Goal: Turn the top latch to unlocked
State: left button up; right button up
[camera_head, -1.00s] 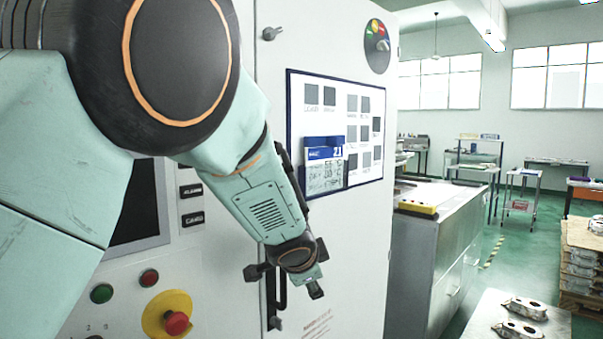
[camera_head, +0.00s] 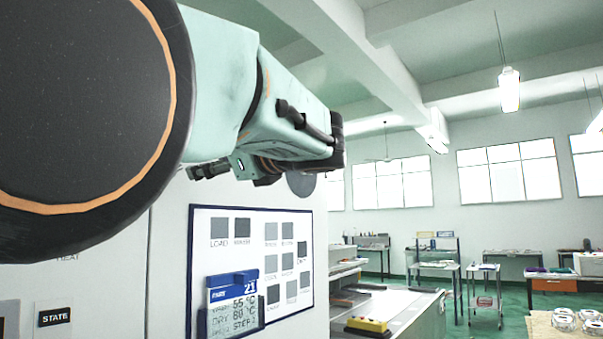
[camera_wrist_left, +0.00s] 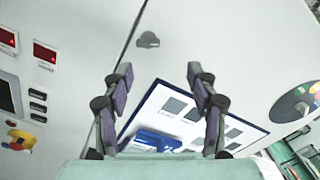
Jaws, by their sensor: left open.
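The top latch (camera_wrist_left: 148,40) is a small dark grey knob on the pale cabinet front, beside the dark door seam in the left wrist view. In the head view it is hidden behind my left arm. My left gripper (camera_wrist_left: 158,72) is open and empty. Its two fingers point at the cabinet, and the latch appears just beyond and between the fingertips, apart from them. Whether the latch is turned is too small to tell. My right gripper is in neither view.
A blue-framed board (camera_head: 252,225) with grey squares hangs on the door, with a blue-topped card holder (camera_head: 234,300) on it. A round coloured dial (camera_wrist_left: 296,103) is to the right. Red displays (camera_wrist_left: 45,52) are at left. A bench (camera_head: 400,310) stands beyond the cabinet.

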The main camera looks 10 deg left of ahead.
pick_arm(q)
jog(key=a+p, duration=0.1)
jog(key=a, duration=0.8)
jog(key=shift+w+a+p, duration=0.35)
jog(key=shift+a, duration=0.05)
jog(key=shift+r, duration=0.1)
jog(key=shift+c, duration=0.5)
jog(key=shift+w+d, duration=0.15)
jog(key=shift+d, duration=0.1)
jog(key=shift+c, duration=0.6)
jog(key=shift+w+d, duration=0.45)
jog(key=shift+w, duration=0.05)
jog(key=c, duration=0.3)
jog(key=shift+s+a, duration=0.35)
jog(key=shift+s, duration=0.05)
jog(key=c, duration=0.5)
jog(key=shift+w+d, duration=0.2)
jog(key=shift+c, duration=0.6)
jog(key=shift+s+a, duration=0.1)
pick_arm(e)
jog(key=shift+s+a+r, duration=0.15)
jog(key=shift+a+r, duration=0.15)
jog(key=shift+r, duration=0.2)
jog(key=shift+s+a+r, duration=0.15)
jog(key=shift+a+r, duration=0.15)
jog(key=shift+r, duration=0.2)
